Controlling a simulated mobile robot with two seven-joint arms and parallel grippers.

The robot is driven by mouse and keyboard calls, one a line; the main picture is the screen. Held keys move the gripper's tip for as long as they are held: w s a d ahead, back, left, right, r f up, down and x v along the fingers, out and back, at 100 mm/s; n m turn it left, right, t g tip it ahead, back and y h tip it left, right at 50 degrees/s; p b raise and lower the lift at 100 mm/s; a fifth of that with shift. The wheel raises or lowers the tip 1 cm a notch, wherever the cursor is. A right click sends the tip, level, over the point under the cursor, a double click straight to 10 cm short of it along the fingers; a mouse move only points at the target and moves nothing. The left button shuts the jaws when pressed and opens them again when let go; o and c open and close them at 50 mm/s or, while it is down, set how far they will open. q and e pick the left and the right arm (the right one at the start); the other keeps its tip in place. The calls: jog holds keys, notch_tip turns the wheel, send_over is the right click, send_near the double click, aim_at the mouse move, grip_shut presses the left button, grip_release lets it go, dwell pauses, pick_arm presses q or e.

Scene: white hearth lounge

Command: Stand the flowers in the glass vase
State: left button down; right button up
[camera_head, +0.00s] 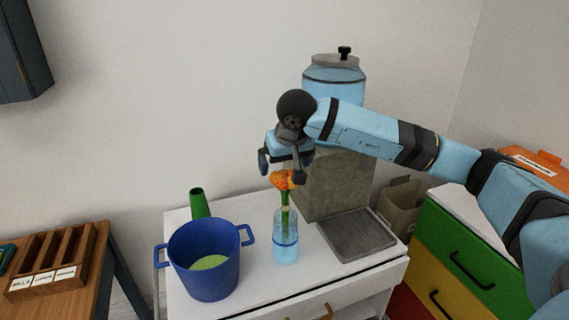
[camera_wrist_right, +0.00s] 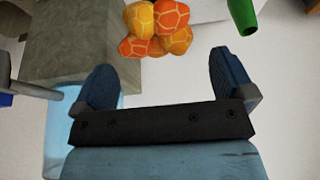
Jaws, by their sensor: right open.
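The flowers have orange blooms (camera_head: 284,180) on a green stem and stand upright in the glass vase (camera_head: 286,240) on the white cabinet. The vase is clear and bluish with a dark blue band. My right gripper (camera_head: 282,172) is above and around the level of the blooms, its fingers apart. In the right wrist view the gripper (camera_wrist_right: 165,85) is open with nothing between its fingers, and the orange and yellow blooms (camera_wrist_right: 155,28) lie beyond the fingertips. The stem and vase are hidden there. My left gripper is not in view.
A blue pot (camera_head: 205,262) stands left of the vase, with a green bottle (camera_head: 199,203) behind it. A stone-sided dispenser (camera_head: 335,182) with a grey tray (camera_head: 356,236) stands to the right. A wooden sorter (camera_head: 50,262) sits on the left table.

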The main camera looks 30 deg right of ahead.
jog(key=v, duration=1.3)
jog(key=shift+s, duration=0.15)
jog(key=shift+a, duration=0.1)
